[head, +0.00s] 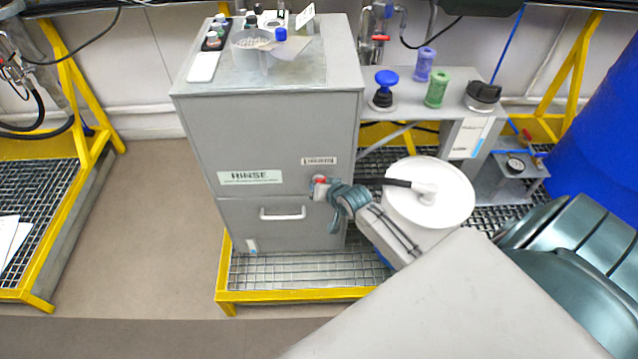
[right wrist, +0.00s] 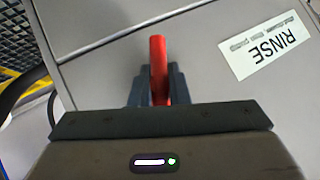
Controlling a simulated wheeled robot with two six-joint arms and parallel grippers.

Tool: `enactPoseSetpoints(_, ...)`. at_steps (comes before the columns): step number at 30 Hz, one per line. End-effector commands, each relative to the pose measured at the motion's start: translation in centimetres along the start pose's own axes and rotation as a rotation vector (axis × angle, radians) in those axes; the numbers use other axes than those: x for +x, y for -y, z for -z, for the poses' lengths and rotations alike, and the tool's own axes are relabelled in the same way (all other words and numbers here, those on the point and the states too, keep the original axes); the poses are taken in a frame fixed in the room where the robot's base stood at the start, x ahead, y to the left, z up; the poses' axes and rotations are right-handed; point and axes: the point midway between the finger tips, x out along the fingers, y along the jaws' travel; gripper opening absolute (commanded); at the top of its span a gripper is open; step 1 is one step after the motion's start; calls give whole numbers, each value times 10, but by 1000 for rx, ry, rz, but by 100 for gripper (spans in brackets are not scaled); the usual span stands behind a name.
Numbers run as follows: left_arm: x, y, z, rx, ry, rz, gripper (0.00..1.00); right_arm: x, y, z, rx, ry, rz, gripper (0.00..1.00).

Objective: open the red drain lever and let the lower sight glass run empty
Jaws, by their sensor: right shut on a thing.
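My right gripper (head: 322,188) is in front of the grey cabinet marked RINSE. Its fingers are shut on a narrow red bar, which stands up between them in the right wrist view (right wrist: 159,70). In the head view only a small red and pale bit (head: 319,180) shows at the fingertips. I cannot tell whether the bar is fixed to anything. A separate red lever (head: 380,38) shows on clear glass and metal fittings (head: 366,22) at the back wall. I cannot tell the liquid level there. My left gripper is not in view.
The grey cabinet (head: 280,130) has a drawer handle and loose items on top. A white-lidded drum (head: 430,192) with a black hose stands close right of the gripper. Behind are a bench (head: 410,95) with spools and a blue drum (head: 605,150). Floor is clear at left.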

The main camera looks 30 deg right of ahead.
Motion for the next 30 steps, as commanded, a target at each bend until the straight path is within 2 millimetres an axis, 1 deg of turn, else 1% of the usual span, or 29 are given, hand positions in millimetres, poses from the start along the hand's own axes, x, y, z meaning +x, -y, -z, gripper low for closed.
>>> enactPoseSetpoints(1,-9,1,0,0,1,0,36,-2,2,2,-12,9,-16,0)
enactPoseSetpoints(9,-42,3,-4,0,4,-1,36,-4,3,3,-130,43,-134,0)
enactPoseSetpoints(12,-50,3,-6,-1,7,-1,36,-3,2,2,-179,57,-184,0)
enactPoseSetpoints(21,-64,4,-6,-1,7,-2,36,-1,1,0,-280,83,-282,0)
enactPoseSetpoints(30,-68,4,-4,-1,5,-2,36,0,-1,-1,-313,91,-314,0)
